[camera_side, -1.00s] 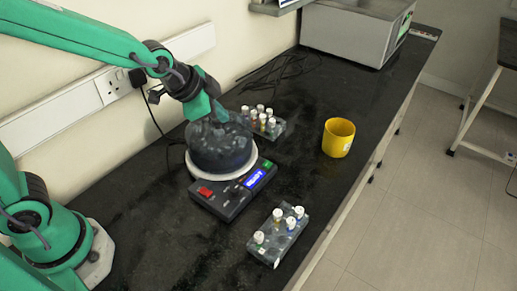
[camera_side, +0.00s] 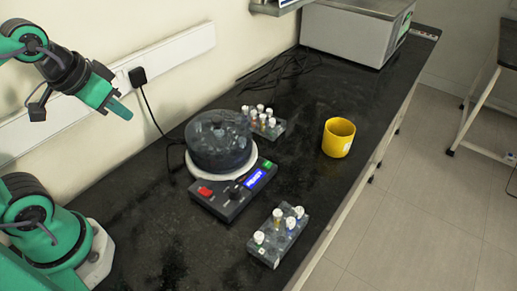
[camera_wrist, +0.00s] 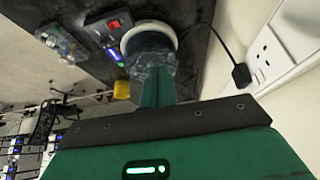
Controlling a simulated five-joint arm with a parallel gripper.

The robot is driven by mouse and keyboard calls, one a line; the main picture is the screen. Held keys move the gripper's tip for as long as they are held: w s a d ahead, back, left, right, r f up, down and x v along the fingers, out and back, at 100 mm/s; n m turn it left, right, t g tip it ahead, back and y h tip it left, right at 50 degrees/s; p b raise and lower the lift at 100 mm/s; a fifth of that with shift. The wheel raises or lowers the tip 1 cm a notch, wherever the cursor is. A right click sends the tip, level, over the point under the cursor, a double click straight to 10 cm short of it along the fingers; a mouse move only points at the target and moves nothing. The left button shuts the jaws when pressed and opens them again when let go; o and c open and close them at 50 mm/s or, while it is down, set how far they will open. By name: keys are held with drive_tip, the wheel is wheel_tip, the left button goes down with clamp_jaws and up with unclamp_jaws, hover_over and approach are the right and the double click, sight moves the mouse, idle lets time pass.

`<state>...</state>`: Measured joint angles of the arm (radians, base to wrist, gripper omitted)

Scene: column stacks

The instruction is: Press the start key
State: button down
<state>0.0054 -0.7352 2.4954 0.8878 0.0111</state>
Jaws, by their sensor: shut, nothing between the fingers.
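A centrifuge-like device (camera_side: 232,204) with a dark, see-through round lid (camera_side: 218,142) stands on the black bench. Its front panel bears a red key (camera_side: 205,190), a lit blue display (camera_side: 255,178) and a small green key (camera_side: 267,165). I cannot read any label that marks the start key. The red key also shows in the wrist view (camera_wrist: 113,24). My gripper (camera_side: 124,112) is shut and empty, raised to the left of the device and apart from it. In the wrist view its shut fingers (camera_wrist: 157,78) overlap the round lid.
A tube rack (camera_side: 278,238) with several white-capped tubes stands in front of the device. Another rack (camera_side: 265,122) stands behind it. A yellow cup (camera_side: 338,138) is to the right. A black plug (camera_side: 138,76) and cable hang by the wall at left. The bench's left part is clear.

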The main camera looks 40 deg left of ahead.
drive_tip(key=shift+s, duration=0.2)
idle(0.3)
drive_tip(key=w+d+r+n+g, duration=0.1)
drive_tip(key=w+d+n, duration=0.25)
drive_tip(key=w, duration=0.25)
drive_tip(key=w+d+r+n+g, duration=0.1)
drive_tip(key=w+d+n+g, duration=0.15)
drive_tip(key=w+n, duration=0.35)
drive_tip(key=w+d+f+n+g, duration=0.2)
drive_tip(key=w+d+f+n, duration=0.6)
drive_tip(key=w+d, duration=0.4)
drive_tip(key=shift+w+f+n, duration=0.15)
drive_tip(key=shift+f+n, duration=0.15)
drive_tip(key=shift+n, duration=0.05)
drive_tip(key=shift+d+f, duration=0.1)
